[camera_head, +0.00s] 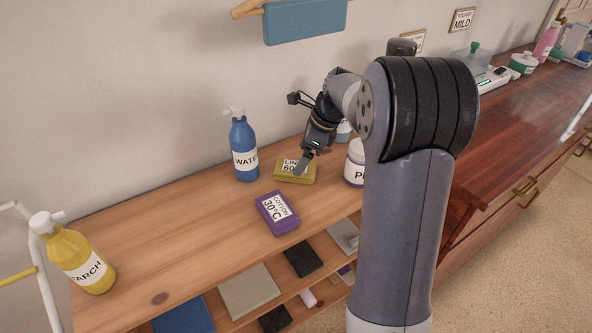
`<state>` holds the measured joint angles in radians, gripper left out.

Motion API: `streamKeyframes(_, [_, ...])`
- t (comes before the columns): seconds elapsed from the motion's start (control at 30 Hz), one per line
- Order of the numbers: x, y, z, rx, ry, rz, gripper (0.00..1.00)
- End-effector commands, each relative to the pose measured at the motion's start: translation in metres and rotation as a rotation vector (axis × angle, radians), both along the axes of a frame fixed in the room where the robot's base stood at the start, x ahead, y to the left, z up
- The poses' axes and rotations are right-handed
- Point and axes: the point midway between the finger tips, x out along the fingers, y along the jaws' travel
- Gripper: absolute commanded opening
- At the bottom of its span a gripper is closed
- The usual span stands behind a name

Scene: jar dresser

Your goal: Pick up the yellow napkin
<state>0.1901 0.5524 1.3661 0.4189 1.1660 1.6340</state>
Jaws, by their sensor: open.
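The yellow napkin (287,178), a flat folded block with a white label reading "LIN" and "60", lies on the wooden dresser top (180,230). My gripper (301,166) is open and points down at the napkin's right part, its fingertips overlapping the label in the picture. I cannot tell whether the fingers touch the napkin or hover just above it. The fingers hide part of the label.
A blue spray bottle (243,150) stands left of the napkin. A purple "COTTON 30°C" block (277,213) lies in front of it. A white jar (354,163) stands to the right, partly behind my arm. A yellow bottle (75,259) stands far left.

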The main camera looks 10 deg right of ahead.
Motion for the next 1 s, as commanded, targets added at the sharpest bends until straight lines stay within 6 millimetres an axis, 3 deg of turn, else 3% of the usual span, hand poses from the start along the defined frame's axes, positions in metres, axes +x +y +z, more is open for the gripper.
streamKeyframes(0.23, [0.000,0.013,-0.034,0.000,0.003,0.002,0.85])
streamKeyframes(0.53, [0.001,0.015,-0.038,-0.001,0.001,0.000,0.85])
streamKeyframes(1.0, [0.001,0.014,-0.038,-0.001,0.001,0.000,0.46])
